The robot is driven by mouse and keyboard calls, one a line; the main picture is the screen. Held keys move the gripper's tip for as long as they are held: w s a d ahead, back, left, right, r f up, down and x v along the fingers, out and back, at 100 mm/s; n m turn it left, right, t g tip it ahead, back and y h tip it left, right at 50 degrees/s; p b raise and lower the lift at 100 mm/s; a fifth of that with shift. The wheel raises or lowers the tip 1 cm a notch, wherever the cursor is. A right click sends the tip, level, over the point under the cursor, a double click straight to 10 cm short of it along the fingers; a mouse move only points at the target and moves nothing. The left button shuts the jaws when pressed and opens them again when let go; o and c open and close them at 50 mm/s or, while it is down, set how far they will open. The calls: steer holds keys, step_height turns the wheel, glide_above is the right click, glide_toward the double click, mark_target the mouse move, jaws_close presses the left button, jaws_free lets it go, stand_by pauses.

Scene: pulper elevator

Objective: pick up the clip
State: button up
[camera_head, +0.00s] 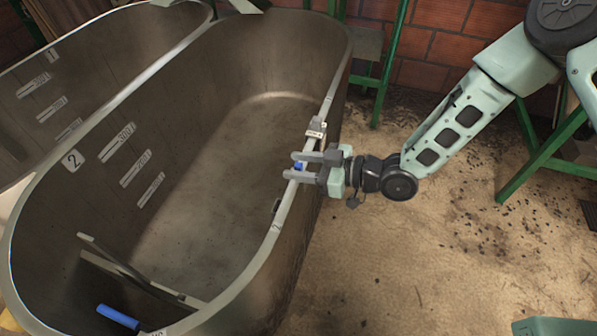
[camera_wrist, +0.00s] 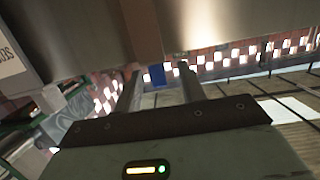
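A small blue piece (camera_head: 298,165), which may be the clip, sits at the rim of the large metal tub (camera_head: 225,296). My gripper (camera_head: 290,165) reaches over the rim from the right, its two fingers apart with the blue piece between them. In the wrist view the blue piece (camera_wrist: 157,74) shows between the fingertips (camera_wrist: 160,85), with a gap to each finger. A small grey fitting with a pale label (camera_head: 316,132) sits on the rim just beyond my gripper. I cannot tell for sure which piece is the clip.
A blue cylinder (camera_head: 118,316) lies at the tub's near end, beside a bar (camera_head: 130,270) inside it. A second tub (camera_head: 75,75) stands at left. A small dark piece (camera_head: 276,207) is on the near rim. Green frame legs (camera_head: 540,155) stand at right; the floor between is open.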

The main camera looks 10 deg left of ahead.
steer(key=shift+a+f, duration=0.1)
steer(key=shift+a, duration=0.15)
jaws_close()
steer(key=shift+r, duration=0.2)
